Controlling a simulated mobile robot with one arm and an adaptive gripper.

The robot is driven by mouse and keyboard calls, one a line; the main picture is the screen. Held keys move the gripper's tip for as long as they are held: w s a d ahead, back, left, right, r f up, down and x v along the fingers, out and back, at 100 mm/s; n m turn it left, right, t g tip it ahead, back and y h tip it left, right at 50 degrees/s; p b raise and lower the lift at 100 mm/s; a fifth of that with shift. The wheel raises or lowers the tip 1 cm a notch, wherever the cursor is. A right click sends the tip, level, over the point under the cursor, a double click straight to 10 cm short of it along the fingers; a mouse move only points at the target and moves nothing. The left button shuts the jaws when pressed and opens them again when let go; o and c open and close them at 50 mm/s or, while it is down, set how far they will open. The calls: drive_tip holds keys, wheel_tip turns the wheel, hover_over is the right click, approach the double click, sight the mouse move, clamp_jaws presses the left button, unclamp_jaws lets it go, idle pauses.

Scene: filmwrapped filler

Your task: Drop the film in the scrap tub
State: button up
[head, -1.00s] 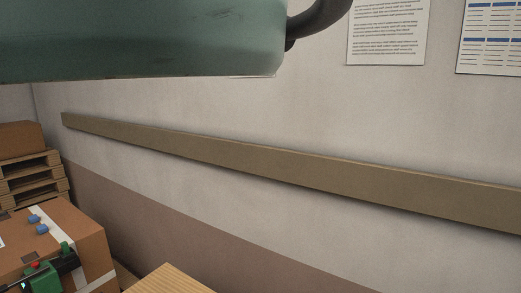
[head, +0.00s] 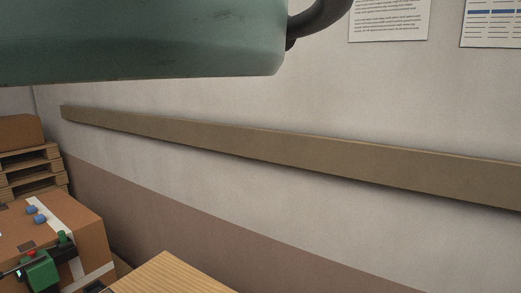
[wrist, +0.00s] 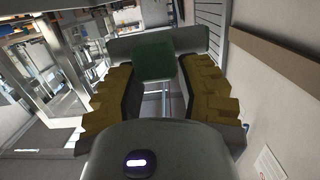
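In the wrist view, my gripper (wrist: 158,96) has its two ridged, brownish-yellow finger pads standing well apart, one on each side. I see open space between them and nothing clearly clamped there. A dark green square piece shows in the upper middle, in front of a grey bar; I cannot tell whether it belongs to my gripper. I cannot make out the film or the scrap tub in either view. My gripper's fingers do not show in the head view, where what looks like my own teal arm part covers the upper left.
At the head view's lower left, a taped cardboard box (head: 88,238) has a green and black tool (head: 42,268) at its front. Stacked pallets (head: 30,170) carry another box (head: 15,133). A wooden surface (head: 170,276) lies at the bottom. A long rail (head: 300,155) runs along the wall.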

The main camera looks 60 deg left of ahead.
drive_tip(key=o, duration=0.4)
drive_tip(key=shift+c, duration=0.2)
drive_tip(key=v, duration=1.2)
drive_tip(key=shift+r, duration=0.15)
